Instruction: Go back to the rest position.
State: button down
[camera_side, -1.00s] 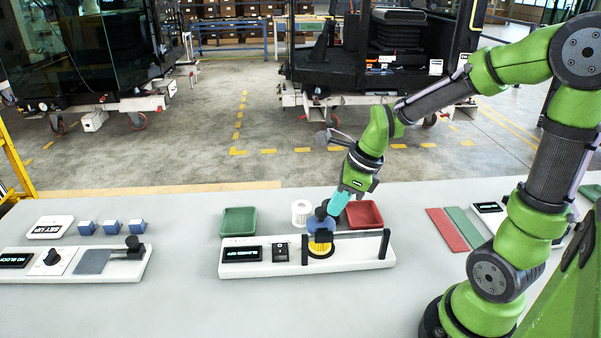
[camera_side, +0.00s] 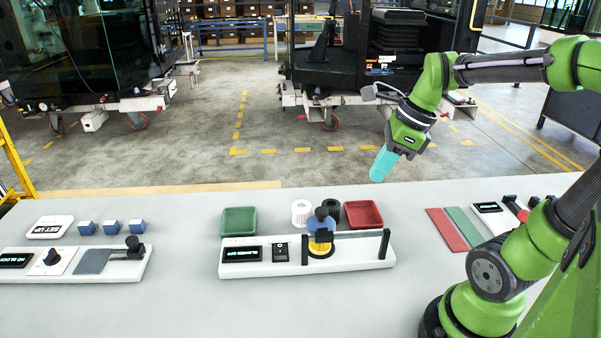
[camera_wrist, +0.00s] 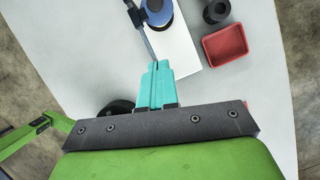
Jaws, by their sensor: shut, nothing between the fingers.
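My gripper (camera_side: 378,178) has teal fingers and is shut and empty. In the side view it hangs tilted in the air above the back part of the table, right of the red tray (camera_side: 363,214). In the wrist view the teal fingers (camera_wrist: 154,68) are together, with nothing between them. The station with the blue and yellow round parts (camera_side: 320,238) stands on a white base below and to the left of my gripper, apart from it. The blue part (camera_wrist: 157,12) also shows at the top of the wrist view.
A green tray (camera_side: 239,221), a white cylinder (camera_side: 300,212) and a black cylinder (camera_side: 332,206) stand behind the white base. Several blue cubes (camera_side: 111,227) are at the left. Red and green flat plates (camera_side: 447,229) lie at the right. The air around my gripper is free.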

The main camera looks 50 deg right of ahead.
jog(key=a+n+t, duration=0.1)
jog(key=a+n, duration=0.3)
jog(key=n, duration=0.9)
jog(key=s+a+r+n+t, duration=0.1)
jog(key=a+n, duration=0.4)
jog(key=n, duration=0.8)
jog(key=shift+s+a+r+t, duration=0.15)
jog(key=shift+s+a+t, duration=0.15)
jog(key=shift+t, duration=0.4)
